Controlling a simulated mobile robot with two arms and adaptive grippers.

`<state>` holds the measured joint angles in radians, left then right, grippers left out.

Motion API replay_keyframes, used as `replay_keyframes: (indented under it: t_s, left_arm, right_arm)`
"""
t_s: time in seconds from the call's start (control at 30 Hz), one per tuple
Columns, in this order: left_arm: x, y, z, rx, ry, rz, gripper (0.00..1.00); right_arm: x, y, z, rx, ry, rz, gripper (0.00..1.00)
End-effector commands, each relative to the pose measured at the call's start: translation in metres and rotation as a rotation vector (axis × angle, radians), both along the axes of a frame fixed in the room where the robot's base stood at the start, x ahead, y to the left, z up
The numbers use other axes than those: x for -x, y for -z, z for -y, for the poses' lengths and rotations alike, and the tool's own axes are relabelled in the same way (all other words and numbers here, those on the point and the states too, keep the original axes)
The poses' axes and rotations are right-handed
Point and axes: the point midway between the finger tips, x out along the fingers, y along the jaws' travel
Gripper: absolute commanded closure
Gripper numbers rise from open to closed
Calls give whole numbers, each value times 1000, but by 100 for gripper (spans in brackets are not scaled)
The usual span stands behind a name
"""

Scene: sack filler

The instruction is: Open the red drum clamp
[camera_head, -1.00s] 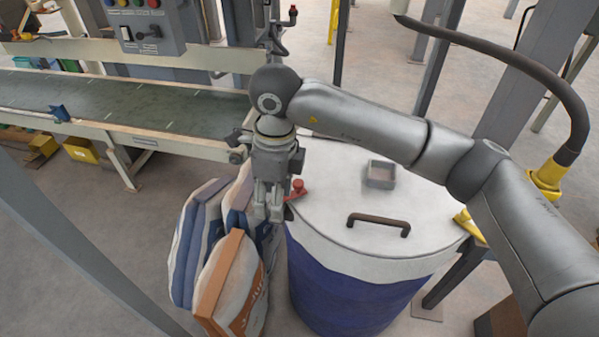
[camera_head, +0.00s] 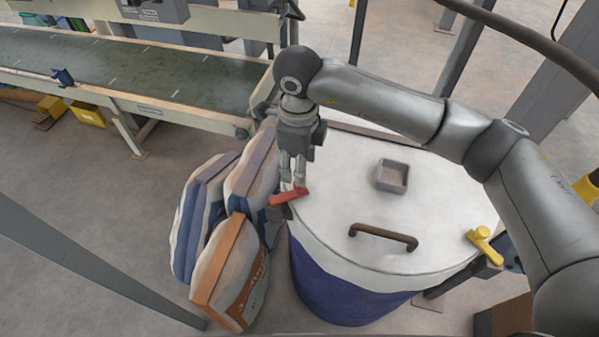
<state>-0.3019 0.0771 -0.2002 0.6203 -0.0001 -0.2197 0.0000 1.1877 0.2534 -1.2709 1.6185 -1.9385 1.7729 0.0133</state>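The blue drum (camera_head: 335,290) with a white lid (camera_head: 345,205) stands in the middle right. The red drum clamp (camera_head: 288,196) is at the lid's left rim, and its red lever points left, out past the rim. My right gripper (camera_head: 292,184) points down just behind the red lever, with its fingertips close to or touching it. The fingers are near each other, and I cannot tell whether they are shut. A yellow clamp (camera_head: 485,244) sits at the lid's right rim. My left gripper is not in view.
Several filled sacks (camera_head: 205,215) lean together left of the drum, close to the clamp. The lid carries a brown handle (camera_head: 384,234) and a small square box (camera_head: 392,176). A conveyor (camera_head: 130,75) runs behind at left. Grey posts stand around.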

Motion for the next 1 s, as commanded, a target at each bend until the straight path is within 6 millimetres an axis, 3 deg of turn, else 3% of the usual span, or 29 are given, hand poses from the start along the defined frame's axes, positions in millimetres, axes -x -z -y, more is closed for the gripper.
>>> replay_keyframes:
  t_s: [0.13, 0.3, 0.53, 0.73, 1.0]
  left_arm:
    - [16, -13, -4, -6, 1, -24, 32]
    - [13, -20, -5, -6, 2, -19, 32]
    - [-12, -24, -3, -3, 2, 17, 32]
    - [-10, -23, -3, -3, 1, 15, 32]
    - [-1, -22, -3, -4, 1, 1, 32]
  right_arm:
    - [1, 27, 1, 2, 2, -5, 52]
    - [0, 51, 1, 1, 2, -3, 52]
    - [0, 64, 0, 1, 1, 1, 52]
    - [-1, 64, 1, 1, 1, 1, 52]
    - [-1, 64, 1, 1, 1, 1, 86]
